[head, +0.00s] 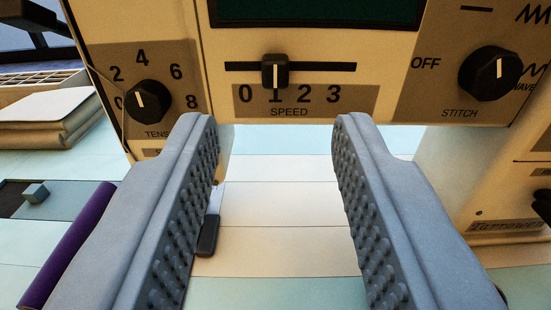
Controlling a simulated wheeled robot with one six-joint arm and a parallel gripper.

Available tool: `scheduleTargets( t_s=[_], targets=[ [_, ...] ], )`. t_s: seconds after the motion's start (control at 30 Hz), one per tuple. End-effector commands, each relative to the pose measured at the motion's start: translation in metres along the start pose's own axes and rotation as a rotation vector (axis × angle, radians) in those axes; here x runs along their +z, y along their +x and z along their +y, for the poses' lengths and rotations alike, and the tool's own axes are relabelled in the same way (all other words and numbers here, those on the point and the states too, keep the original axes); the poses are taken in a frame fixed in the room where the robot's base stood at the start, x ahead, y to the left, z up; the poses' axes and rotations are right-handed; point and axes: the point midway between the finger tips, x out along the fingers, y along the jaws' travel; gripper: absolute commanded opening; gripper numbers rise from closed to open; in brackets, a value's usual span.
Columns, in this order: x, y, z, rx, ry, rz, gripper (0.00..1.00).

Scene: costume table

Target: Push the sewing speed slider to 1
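The sewing speed slider (275,72) is a black knob with a white line on a horizontal slot of the cream sewing machine (390,45). Its white line stands above the 1 on the printed scale (290,95), which runs from 0 to 3. My gripper (277,125) is open. Its two grey studded fingers are wide apart, below and in front of the speed panel, one to each side of the slider. Nothing is between the fingertips, and they look apart from the slider.
A tension dial (149,97) is left of the slider and a stitch dial (490,73) right of it. A dark screen (317,10) is above. A purple rod (68,245) and folded cloth (50,118) lie at the left. The pale table between the fingers is mostly clear.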

Motion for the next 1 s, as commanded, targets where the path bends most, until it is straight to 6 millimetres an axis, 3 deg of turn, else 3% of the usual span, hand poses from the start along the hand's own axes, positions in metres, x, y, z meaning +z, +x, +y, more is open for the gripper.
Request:
scheduleTargets(
  t_s=[0.5,0.7,1.0],
  targets=[
    [-0.001,-0.082,0.0,0.0,0.001,0.002,0.36],
    [0.0,-0.097,0.0,0.0,0.001,0.001,0.36],
    [0.0,-0.1,0.0,0.0,0.0,0.0,0.36]
  ],
)
